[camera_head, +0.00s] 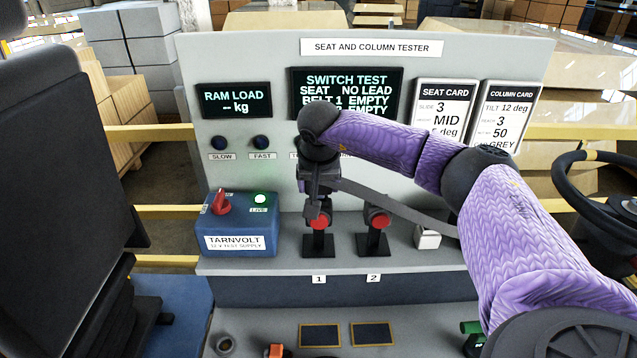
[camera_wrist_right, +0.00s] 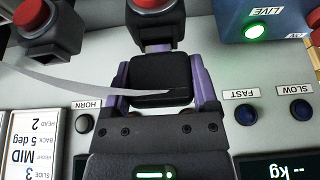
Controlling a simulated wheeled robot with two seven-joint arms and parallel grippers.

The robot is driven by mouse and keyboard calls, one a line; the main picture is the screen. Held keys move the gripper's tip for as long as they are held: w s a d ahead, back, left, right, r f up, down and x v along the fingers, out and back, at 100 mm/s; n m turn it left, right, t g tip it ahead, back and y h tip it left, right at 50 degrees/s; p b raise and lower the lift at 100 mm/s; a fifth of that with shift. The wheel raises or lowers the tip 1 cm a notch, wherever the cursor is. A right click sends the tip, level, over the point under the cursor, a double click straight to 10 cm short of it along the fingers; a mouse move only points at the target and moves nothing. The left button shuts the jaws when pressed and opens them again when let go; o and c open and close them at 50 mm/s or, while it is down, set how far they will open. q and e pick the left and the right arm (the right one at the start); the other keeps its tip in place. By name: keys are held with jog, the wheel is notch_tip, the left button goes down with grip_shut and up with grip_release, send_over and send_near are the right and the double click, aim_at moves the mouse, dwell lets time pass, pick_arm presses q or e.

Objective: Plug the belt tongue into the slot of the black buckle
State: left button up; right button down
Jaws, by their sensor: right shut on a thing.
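Two black buckles with red buttons stand on the tester's ledge: buckle 1 (camera_head: 319,238) and buckle 2 (camera_head: 376,240). In the right wrist view, buckle 1 (camera_wrist_right: 155,30) is ahead of the jaws and buckle 2 (camera_wrist_right: 48,40) is at the upper left. My right gripper (camera_head: 314,190) is over buckle 1, pointing down. In the wrist view its purple fingers are shut on the black body of the belt tongue (camera_wrist_right: 160,75). My left gripper is out of view.
A blue supply box (camera_head: 240,232) stands left of the buckles. The tester panel (camera_head: 270,60) rises behind; its screen (camera_head: 345,93) reads belt 1 empty. A black seat (camera_head: 60,150) is at left.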

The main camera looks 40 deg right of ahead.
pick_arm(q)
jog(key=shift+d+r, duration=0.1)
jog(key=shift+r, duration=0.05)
pick_arm(e)
jog(key=shift+r, duration=0.1)
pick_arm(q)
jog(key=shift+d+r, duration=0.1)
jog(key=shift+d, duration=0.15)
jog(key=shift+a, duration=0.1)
pick_arm(e)
jog(key=shift+p, duration=0.5)
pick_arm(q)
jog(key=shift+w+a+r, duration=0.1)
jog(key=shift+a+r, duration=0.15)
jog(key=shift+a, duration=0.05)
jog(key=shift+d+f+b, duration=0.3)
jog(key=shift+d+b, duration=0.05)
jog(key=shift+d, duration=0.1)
pick_arm(e)
jog(key=shift+f, duration=0.6)
